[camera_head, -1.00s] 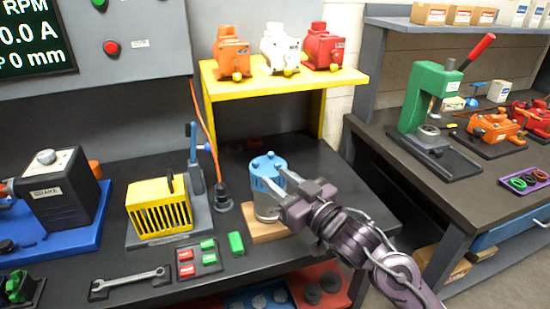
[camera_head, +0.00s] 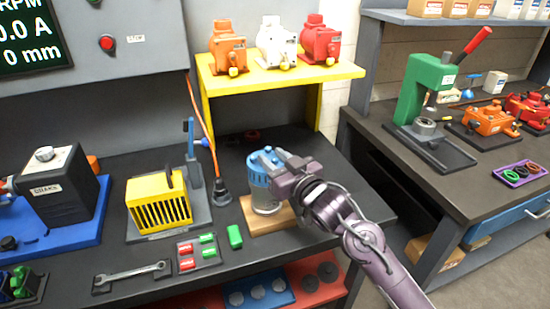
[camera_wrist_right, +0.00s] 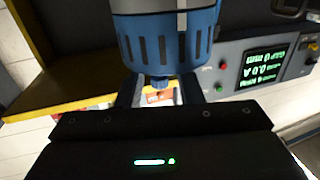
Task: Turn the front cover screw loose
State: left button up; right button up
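A motor with a blue slotted cover (camera_head: 256,179) and a pale grey body (camera_head: 265,203) stands upright on a wooden block (camera_head: 270,225) on the dark bench. My right gripper (camera_head: 267,157) is at the top of the cover. In the right wrist view the picture is turned over, and the blue cover (camera_wrist_right: 165,42) hangs from the top. A small blue screw (camera_wrist_right: 160,83) sticks out from its end, between the two dark fingers of my right gripper (camera_wrist_right: 160,94). Gaps show on both sides of the screw, so the fingers look open around it. My left gripper is out of view.
A yellow slotted box (camera_head: 160,204) and a corded tool (camera_head: 222,197) stand left of the motor. Red and green blocks and a wrench (camera_head: 132,273) lie in front. A yellow shelf (camera_head: 290,77) with three motors stands behind.

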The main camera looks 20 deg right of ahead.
grip_shut()
